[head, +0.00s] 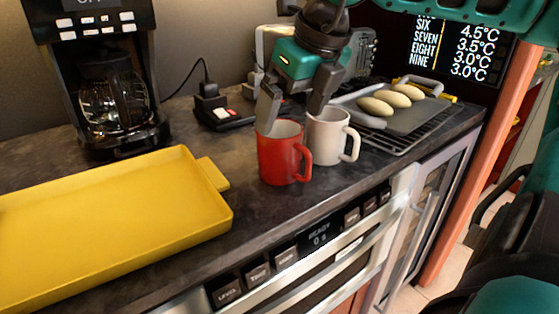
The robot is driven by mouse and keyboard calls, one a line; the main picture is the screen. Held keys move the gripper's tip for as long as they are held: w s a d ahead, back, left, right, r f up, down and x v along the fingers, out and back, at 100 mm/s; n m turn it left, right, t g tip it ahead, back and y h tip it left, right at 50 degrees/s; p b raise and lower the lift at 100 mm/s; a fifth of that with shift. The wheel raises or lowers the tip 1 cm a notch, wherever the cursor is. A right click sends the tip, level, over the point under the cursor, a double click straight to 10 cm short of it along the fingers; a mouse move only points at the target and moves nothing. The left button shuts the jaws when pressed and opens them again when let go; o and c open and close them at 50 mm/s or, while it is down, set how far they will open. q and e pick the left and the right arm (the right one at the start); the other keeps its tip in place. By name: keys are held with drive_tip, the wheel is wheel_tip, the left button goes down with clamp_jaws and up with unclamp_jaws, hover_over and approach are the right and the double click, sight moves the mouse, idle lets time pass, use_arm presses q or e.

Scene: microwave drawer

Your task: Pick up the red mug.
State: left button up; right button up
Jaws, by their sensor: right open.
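The red mug (281,160) stands upright on the dark counter, with its handle to the right. A white mug (325,137) stands beside it, just behind and to the right. My right gripper (291,121) comes from above with its fingers apart and nothing held between them. Its left finger reaches down to the left part of the red mug's rim, and I cannot tell if it is inside or behind it. Its right finger ends near the white mug's left rim; contact is unclear. My left gripper is not in view.
A yellow tray (110,223) covers the left front counter. A coffee maker (108,90) stands behind it. A grey tray (400,122) with bread rolls lies on a rack at right. A small black device (222,112) sits behind the mugs. Counter left of the red mug is bare.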

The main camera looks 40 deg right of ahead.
sight(280, 149)
drive_tip(key=x, duration=0.3)
drive_tip(key=shift+f, duration=0.25)
drive_tip(key=x, duration=0.2)
drive_tip(key=b+x, duration=0.1)
drive_tip(key=x, duration=0.1)
drive_tip(key=shift+s+a+f, duration=0.1)
drive_tip(key=shift+s+f, duration=0.1)
drive_tip(key=shift+s, duration=0.1)
drive_tip(key=shift+w+f, duration=0.3)
drive_tip(key=shift+f, duration=0.3)
drive_tip(key=shift+r, duration=0.1)
drive_tip(key=c, duration=1.2)
